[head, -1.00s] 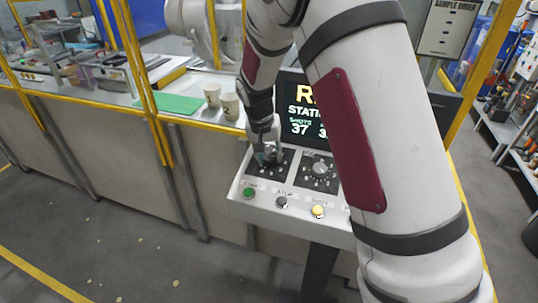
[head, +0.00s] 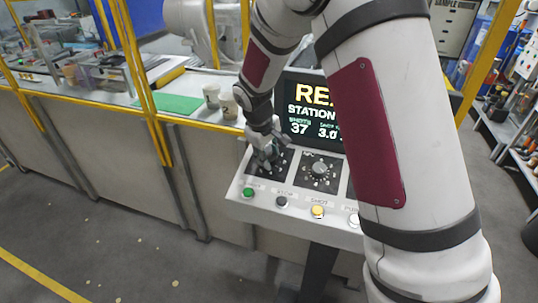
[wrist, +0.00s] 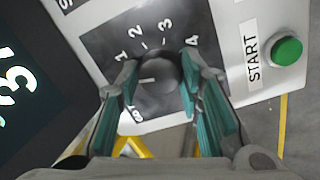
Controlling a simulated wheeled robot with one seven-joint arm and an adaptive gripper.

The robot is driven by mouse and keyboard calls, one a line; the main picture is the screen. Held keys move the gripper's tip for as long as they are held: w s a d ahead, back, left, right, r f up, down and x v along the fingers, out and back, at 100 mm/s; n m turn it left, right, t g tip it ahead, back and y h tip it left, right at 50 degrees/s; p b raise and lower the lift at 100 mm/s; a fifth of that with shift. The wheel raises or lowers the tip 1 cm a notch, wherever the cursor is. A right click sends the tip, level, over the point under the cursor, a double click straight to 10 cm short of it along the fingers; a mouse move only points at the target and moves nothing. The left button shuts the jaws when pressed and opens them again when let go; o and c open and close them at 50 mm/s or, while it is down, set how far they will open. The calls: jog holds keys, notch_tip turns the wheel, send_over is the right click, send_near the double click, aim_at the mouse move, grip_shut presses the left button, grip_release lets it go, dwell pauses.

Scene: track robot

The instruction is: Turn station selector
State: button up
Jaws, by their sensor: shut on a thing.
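The station selector is a dark round knob (wrist: 158,73) on a black dial plate (wrist: 97,42) numbered around its edge; 1, 2, 3 and 4 are readable in the wrist view. A short pale mark shows on the knob, towards its left side. My gripper (wrist: 160,68) has one teal-padded finger on each side of the knob and is shut on it. In the head view my gripper (head: 266,160) is over the left dial of the sloped console (head: 240,208), and it hides the knob there.
A second dial (head: 319,171) sits to the right. Green (head: 248,193), dark (head: 282,202) and yellow (head: 318,211) buttons line the console's front. The green START button (wrist: 287,50) is near the gripper. A screen (head: 310,110) stands behind; cups (head: 228,105) are at left.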

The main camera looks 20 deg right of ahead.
jog(key=shift+n, duration=1.1)
jog(key=o, duration=1.2)
jog(key=shift+c, duration=0.2)
jog(key=shift+r, duration=0.1)
jog(key=v, duration=1.1)
jog(key=shift+s+r, duration=0.3)
jog(key=shift+r, duration=0.05)
